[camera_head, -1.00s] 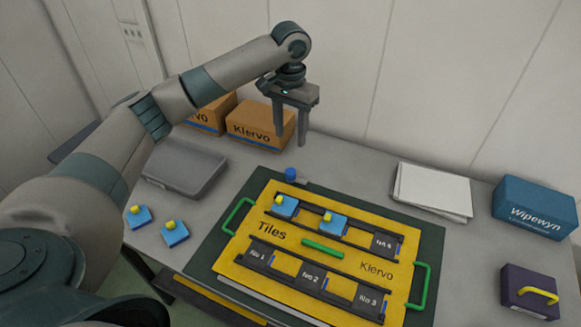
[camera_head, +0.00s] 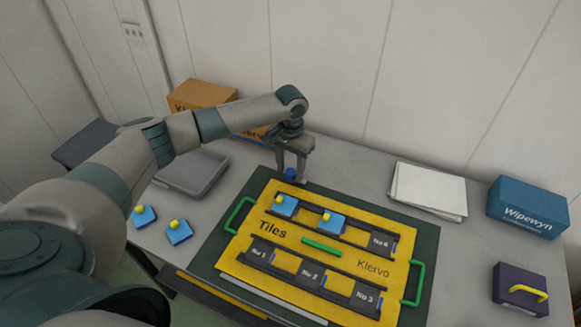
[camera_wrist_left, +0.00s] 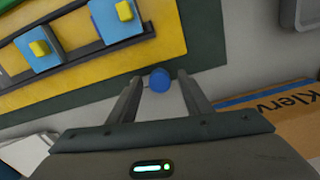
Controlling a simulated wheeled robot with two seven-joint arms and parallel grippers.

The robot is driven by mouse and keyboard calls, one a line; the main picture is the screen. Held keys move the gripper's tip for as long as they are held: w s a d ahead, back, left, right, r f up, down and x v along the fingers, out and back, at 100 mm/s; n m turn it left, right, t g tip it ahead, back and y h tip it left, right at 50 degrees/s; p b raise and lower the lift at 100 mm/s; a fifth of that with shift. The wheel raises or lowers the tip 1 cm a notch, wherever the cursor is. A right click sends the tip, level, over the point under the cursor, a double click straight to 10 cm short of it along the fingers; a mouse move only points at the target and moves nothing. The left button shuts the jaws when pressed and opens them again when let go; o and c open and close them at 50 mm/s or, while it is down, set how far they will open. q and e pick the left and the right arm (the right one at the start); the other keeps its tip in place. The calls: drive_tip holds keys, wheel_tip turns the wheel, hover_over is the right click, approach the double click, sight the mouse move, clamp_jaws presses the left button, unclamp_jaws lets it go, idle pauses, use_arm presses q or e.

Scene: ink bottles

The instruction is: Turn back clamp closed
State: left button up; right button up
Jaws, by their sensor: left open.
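The back clamp shows as a blue round knob (camera_head: 290,174) at the back edge of the dark green mat, behind the yellow Tiles board (camera_head: 265,208). In the left wrist view the blue knob (camera_wrist_left: 159,80) lies between the fingertips of my left gripper (camera_wrist_left: 157,88), with a gap on each side. A grey piece beside the knob reaches toward the board. In the head view my left gripper (camera_head: 290,178) points down around the knob, open. Whether the clamp is open or closed is hard to tell. My right gripper is not in view.
Two blue tiles with yellow knobs (camera_head: 285,206) sit in the board's back row; two more (camera_head: 178,232) lie on the table at left. Cardboard boxes (camera_head: 200,95) stand behind the arm. Papers (camera_head: 429,189), a blue Wipewyn box (camera_head: 527,206) and a dark box (camera_head: 518,288) are at right.

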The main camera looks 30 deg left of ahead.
use_arm(q)
drive_tip(key=c, duration=1.1)
drive_tip(key=shift+o, duration=0.2)
